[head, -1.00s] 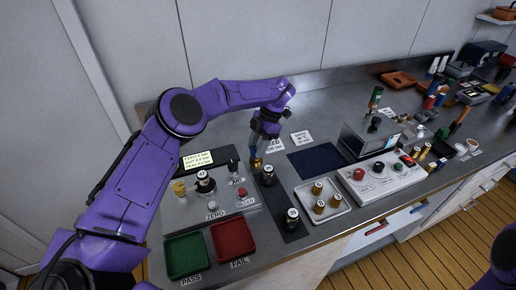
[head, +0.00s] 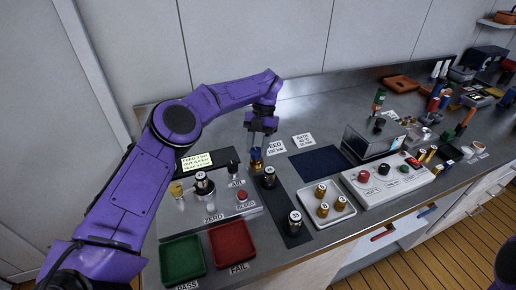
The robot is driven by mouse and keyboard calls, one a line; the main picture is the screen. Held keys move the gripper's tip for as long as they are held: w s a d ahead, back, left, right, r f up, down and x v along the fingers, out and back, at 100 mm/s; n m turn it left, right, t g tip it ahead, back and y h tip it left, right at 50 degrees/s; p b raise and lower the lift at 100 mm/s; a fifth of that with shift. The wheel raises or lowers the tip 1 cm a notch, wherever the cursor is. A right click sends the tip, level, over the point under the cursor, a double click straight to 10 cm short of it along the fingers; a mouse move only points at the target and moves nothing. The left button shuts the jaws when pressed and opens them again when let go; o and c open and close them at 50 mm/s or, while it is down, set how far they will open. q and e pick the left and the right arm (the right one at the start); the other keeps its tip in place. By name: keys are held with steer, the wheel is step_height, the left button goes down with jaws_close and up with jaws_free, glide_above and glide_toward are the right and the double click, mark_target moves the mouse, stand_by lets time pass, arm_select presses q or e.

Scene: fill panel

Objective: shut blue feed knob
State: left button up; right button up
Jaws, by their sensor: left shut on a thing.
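The blue feed knob (head: 256,153) sits on a small brass fitting (head: 257,165) at the back of the fill panel, near the "FEED" label (head: 275,146). My left gripper (head: 256,147) points down from above and is shut on the knob. Its fingers hide part of the knob, so its turn angle cannot be told. My right gripper is out of view; only a bit of my purple right arm shows at the lower right corner.
A black-topped cylinder (head: 269,177) stands close in front. Green (head: 182,257) and red (head: 232,241) trays lie nearer. A dark blue mat (head: 318,163) lies to the right.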

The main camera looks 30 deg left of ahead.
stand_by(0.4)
arm_select(q)
steer(key=o, duration=1)
steer(key=shift+o, duration=0.2)
